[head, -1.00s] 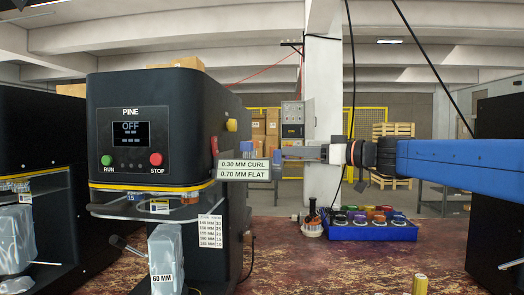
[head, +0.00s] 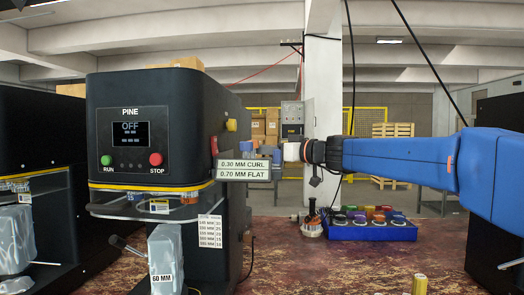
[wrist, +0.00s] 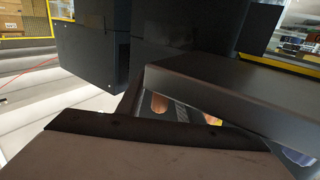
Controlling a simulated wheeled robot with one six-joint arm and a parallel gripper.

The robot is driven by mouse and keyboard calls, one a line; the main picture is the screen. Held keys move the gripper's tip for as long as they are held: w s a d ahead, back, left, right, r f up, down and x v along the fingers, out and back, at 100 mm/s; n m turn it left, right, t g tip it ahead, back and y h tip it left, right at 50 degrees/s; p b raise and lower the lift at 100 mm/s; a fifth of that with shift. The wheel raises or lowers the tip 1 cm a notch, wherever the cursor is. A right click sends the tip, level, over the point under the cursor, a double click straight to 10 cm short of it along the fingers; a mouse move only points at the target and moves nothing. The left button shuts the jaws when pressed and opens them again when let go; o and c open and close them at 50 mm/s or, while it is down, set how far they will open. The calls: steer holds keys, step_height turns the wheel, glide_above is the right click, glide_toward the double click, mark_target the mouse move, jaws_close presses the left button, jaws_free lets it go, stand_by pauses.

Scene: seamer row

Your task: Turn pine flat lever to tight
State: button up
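The PINE machine (head: 150,130) stands left of centre in the head view, its display (head: 130,133) reading OFF. A red lever (head: 214,146) shows on its right side, beside the sign plates (head: 243,169) marked 0.30 MM CURL and 0.70 MM FLAT. A small blue part (head: 277,156) shows just right of the plates. I cannot tell which part is the flat lever. My gripper (head: 291,152) is at the right of the plates, foreshortened, its fingertips not clear. Dark slabs fill much of the wrist view, with dark machine bodies (wrist: 90,48) beyond; no lever is clear there.
A blue tray (head: 370,233) of coloured pots sits behind on the mottled red surface. A gold can (head: 420,284) stands at the front right. Another dark machine (head: 35,130) is at far left, and a dark cabinet (head: 499,120) at far right. Cables hang near the pillar.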

steer(key=shift+c, duration=0.2)
jaws_close()
steer(key=shift+d, duration=0.1)
steer(key=shift+s+d+m+t+h, duration=0.2)
steer(key=shift+d+m+t+h, duration=0.2)
steer(key=shift+m+t+h, duration=0.4)
steer(key=shift+s+d+m+t+h, duration=0.25)
steer(key=shift+d+m+t+h, duration=0.15)
steer(key=shift+m+t+h, duration=0.5)
steer(key=shift+s+d+m+t+h, duration=0.2)
steer(key=shift+d+m+t+h, duration=0.2)
steer(key=shift+m+t+h, duration=0.4)
steer(key=shift+o, duration=0.2)
jaws_free()
